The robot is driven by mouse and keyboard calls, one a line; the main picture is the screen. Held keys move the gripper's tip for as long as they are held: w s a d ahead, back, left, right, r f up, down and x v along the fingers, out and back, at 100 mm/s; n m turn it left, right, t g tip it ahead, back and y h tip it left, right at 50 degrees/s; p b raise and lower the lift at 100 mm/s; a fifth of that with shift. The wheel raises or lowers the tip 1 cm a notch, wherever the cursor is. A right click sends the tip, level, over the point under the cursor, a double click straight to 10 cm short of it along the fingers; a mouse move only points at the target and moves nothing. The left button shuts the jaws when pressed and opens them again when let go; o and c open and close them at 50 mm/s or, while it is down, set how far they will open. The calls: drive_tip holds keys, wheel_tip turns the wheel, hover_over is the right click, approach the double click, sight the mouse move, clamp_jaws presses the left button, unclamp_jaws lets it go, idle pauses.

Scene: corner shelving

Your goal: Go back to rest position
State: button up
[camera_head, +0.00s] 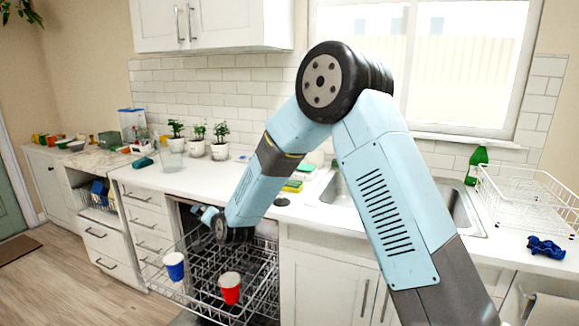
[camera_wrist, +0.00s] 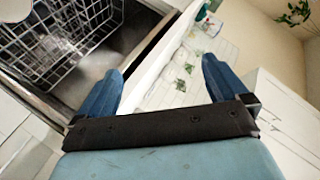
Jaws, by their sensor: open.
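My gripper (camera_wrist: 160,88) shows in the wrist view with its two blue fingers spread wide apart and nothing between them. In the head view my blue arm bends at a high elbow and comes down over the counter. My gripper (camera_head: 205,215) hangs there at the dishwasher opening, above the back left of the pulled-out rack, partly hidden by my wrist. The open dishwasher (camera_wrist: 130,35) lies to the left of my fingers in the wrist view.
The pulled-out dishwasher rack (camera_head: 205,296) holds a blue cup (camera_head: 174,266) and a red cup (camera_head: 230,288). Potted plants (camera_head: 219,141) stand on the counter (camera_head: 190,180). A sink (camera_head: 335,190), a green bottle (camera_head: 476,166) and a white dish rack (camera_head: 530,195) are at the right.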

drive_tip(key=s+d+r+n+g+h, duration=0.1)
drive_tip(key=s+d+r+h, duration=0.15)
drive_tip(key=d+r, duration=0.55)
drive_tip(key=s+d+r+n+h, duration=0.1)
drive_tip(key=s+d+r, duration=0.35)
drive_tip(key=d, duration=0.75)
drive_tip(key=s+d+r+n+g+h, duration=0.1)
drive_tip(key=s+d+r+h, duration=0.15)
drive_tip(key=d+r, duration=0.6)
drive_tip(key=s+d+g+h, duration=0.1)
drive_tip(key=s+d, duration=0.9)
drive_tip(key=s, duration=0.3)
drive_tip(key=s+d+g+h, duration=0.1)
drive_tip(key=s+d+g, duration=0.1)
drive_tip(key=s+d, duration=0.8)
drive_tip(key=s, duration=0.3)
drive_tip(key=shift+s+d+r+g, duration=0.25)
drive_tip(key=shift+d+g, duration=0.05)
